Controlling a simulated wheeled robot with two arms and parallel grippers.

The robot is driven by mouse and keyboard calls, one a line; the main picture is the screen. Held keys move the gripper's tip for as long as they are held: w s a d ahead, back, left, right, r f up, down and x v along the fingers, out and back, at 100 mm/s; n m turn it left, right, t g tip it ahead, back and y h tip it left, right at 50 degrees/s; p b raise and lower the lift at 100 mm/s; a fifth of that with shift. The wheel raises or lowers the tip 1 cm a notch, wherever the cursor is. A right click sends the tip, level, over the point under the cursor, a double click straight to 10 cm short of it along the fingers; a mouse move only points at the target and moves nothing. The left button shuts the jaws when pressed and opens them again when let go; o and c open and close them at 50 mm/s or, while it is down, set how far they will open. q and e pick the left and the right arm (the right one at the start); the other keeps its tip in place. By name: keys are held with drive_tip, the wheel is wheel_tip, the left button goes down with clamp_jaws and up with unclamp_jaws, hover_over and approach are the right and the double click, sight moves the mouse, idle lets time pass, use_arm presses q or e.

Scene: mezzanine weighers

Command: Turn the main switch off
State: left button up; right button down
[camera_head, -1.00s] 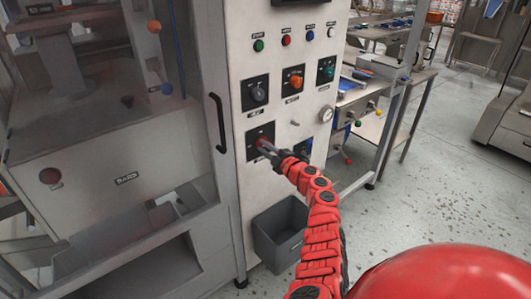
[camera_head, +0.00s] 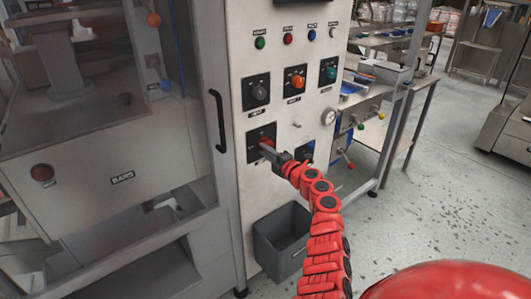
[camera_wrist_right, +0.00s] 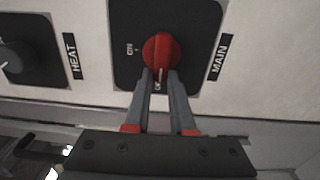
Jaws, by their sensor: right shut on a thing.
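The main switch is a red rotary knob (camera_wrist_right: 161,50) on a black square plate (camera_wrist_right: 123,20), with a MAIN label (camera_wrist_right: 218,57) beside it in the right wrist view. ON is printed at the left of the knob. A second mark lies below it, partly hidden between the fingers. The knob's pale pointer line faces down toward that second mark. My right gripper (camera_wrist_right: 161,75) is shut on the knob, one finger on each side. In the head view the right gripper (camera_head: 272,152) reaches the black plate (camera_head: 255,133) low on the panel and covers much of the knob. My left gripper is not in view.
A black door handle (camera_head: 217,120) stands left. A grey bin (camera_head: 282,242) is below.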

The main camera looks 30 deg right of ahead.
drive_tip(key=c, duration=0.8)
unclamp_jaws()
drive_tip(key=shift+o, duration=0.2)
drive_tip(key=shift+s, duration=0.1)
drive_tip(key=s+d, duration=0.1)
drive_tip(key=s, duration=1.6)
drive_tip(key=shift+d+b, duration=0.2)
drive_tip(key=shift+b, duration=0.15)
